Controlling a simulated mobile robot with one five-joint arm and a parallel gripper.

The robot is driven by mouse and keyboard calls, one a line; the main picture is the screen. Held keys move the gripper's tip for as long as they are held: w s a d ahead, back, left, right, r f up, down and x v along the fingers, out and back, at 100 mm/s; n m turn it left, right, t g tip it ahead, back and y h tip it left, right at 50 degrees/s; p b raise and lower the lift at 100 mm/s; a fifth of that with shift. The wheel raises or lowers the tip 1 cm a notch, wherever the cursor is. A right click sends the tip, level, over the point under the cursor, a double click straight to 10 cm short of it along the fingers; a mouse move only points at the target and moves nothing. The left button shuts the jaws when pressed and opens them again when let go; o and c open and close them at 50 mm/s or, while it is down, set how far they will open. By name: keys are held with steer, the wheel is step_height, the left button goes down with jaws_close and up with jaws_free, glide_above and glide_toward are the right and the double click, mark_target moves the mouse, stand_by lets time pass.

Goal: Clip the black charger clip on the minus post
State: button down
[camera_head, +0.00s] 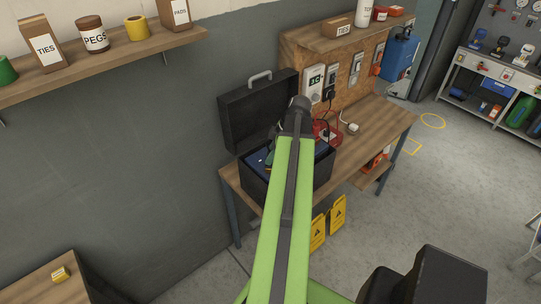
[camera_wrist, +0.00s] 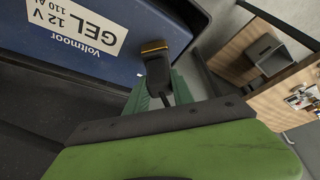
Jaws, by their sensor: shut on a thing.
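My gripper (camera_wrist: 160,90) is shut on the black charger clip (camera_wrist: 157,68), a dark clip with a copper-orange end. I cannot tell whether the clip touches the battery. No minus post can be made out in either view. In the head view the battery (camera_head: 262,158) shows as blue patches inside an open black box (camera_head: 258,188); my arm hides the middle of the box, and my gripper is not clearly visible there.
The box stands on a wooden bench (camera_head: 385,125), its raised lid (camera_head: 255,112) at the back left. A red cable (camera_head: 322,128) loops right of my arm. A charger (camera_head: 314,82) hangs on the board behind. A shelf (camera_head: 115,58) with boxes and jars is at upper left.

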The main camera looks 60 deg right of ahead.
steer(key=c, duration=1)
jaws_free()
steer(key=p+v, duration=1.1)
steer(key=v, duration=0.1)
